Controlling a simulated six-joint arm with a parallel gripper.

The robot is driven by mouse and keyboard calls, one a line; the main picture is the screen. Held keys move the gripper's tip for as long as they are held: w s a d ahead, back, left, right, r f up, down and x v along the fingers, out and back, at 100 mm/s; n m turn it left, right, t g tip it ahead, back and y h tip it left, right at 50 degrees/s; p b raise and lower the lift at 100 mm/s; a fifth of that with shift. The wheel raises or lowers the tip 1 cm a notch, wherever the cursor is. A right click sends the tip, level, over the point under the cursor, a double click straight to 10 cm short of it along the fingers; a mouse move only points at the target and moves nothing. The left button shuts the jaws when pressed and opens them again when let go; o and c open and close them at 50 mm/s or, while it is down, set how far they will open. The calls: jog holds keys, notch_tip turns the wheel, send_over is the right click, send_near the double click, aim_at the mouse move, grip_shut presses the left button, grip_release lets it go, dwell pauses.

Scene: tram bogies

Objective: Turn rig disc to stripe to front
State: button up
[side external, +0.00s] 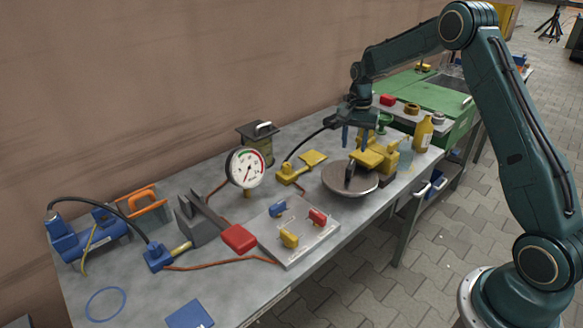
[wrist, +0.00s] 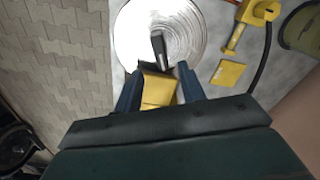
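The rig disc (side external: 334,180) is a flat grey metal disc near the bench's front edge, and it shows bright and round in the wrist view (wrist: 133,32). A yellow caliper-like part (side external: 380,155) sits at the disc's edge. My gripper (side external: 356,146) is above this part, its blue fingers apart; the wrist view shows the yellow part (wrist: 158,90) between or beneath them (wrist: 157,80). I cannot tell whether they touch it.
A yellow tool with a black cable (side external: 290,173) lies behind the disc. A yellow bottle (side external: 423,134) stands to the right.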

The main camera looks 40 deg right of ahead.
aim_at(351, 164)
notch_tip(351, 164, down, 8)
jog(key=shift+f, duration=0.2)
dwell(0.4)
grip_shut()
